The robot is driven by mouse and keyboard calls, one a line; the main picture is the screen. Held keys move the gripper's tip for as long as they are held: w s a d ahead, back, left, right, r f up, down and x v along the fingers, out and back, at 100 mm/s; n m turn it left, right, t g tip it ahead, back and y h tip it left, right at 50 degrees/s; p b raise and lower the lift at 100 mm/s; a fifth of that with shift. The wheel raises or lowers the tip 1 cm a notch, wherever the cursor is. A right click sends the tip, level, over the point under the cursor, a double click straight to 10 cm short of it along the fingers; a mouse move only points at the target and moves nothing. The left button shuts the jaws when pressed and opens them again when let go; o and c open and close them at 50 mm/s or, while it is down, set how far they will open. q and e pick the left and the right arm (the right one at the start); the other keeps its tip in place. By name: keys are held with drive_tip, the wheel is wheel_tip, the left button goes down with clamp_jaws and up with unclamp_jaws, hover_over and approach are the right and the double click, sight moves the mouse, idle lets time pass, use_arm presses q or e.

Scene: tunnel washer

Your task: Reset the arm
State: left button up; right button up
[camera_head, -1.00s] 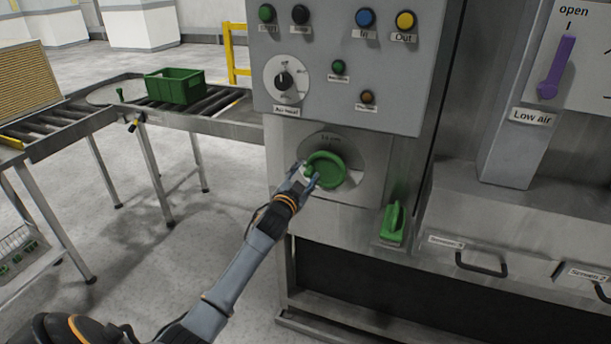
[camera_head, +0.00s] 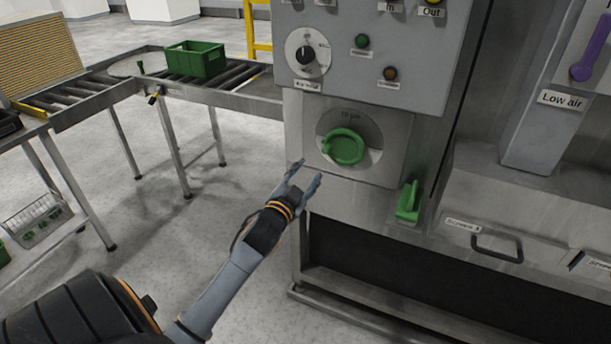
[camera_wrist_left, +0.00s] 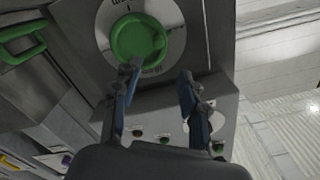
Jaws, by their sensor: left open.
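My left gripper (camera_head: 304,175) is open and empty in front of the grey machine, a little below and left of the round green knob (camera_head: 345,147). In the left wrist view, its two fingers (camera_wrist_left: 157,75) stand apart. The green knob (camera_wrist_left: 138,40) appears past the left fingertip there. That fingertip overlaps the knob's lower edge in the picture, but in the head view the gripper is apart from the knob. My left arm reaches in from the bottom left. My right gripper is not in view.
A green handle (camera_head: 409,203) sticks out from the machine right of the gripper. A control panel (camera_head: 365,50) with a dial and buttons is above. A roller conveyor (camera_head: 240,97) carries a green crate (camera_head: 195,60) at the left.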

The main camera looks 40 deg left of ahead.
use_arm(q)
drive_tip(key=shift+s, duration=0.25)
idle(0.3)
drive_tip(key=s+d+f+g+h+b, duration=0.1)
drive_tip(key=s+d+f+g, duration=0.2)
drive_tip(key=f, duration=1)
drive_tip(key=s+d+f+n+g+h, duration=0.15)
drive_tip(key=s+f, duration=0.45)
drive_tip(key=f, duration=0.8)
drive_tip(key=s+d+f+g+b, duration=0.1)
drive_tip(key=s+d+f+g, duration=0.25)
drive_tip(key=f, duration=0.95)
drive_tip(key=s+d+f+g, duration=0.2)
drive_tip(key=s+f, duration=0.5)
drive_tip(key=s, duration=0.5)
drive_tip(key=s+d+f+g+h, duration=0.1)
drive_tip(key=s+d+f+g, duration=0.2)
drive_tip(key=s+f, duration=0.4)
drive_tip(key=s+d+f+g+h+b, duration=0.1)
drive_tip(key=s+d+f+g, duration=0.2)
drive_tip(key=s, duration=1.4)
wheel_tip(320, 180, down, 5)
drive_tip(key=shift+s+d+f, duration=0.1)
drive_tip(key=shift+s+d, duration=0.15)
drive_tip(key=shift+d, duration=0.75)
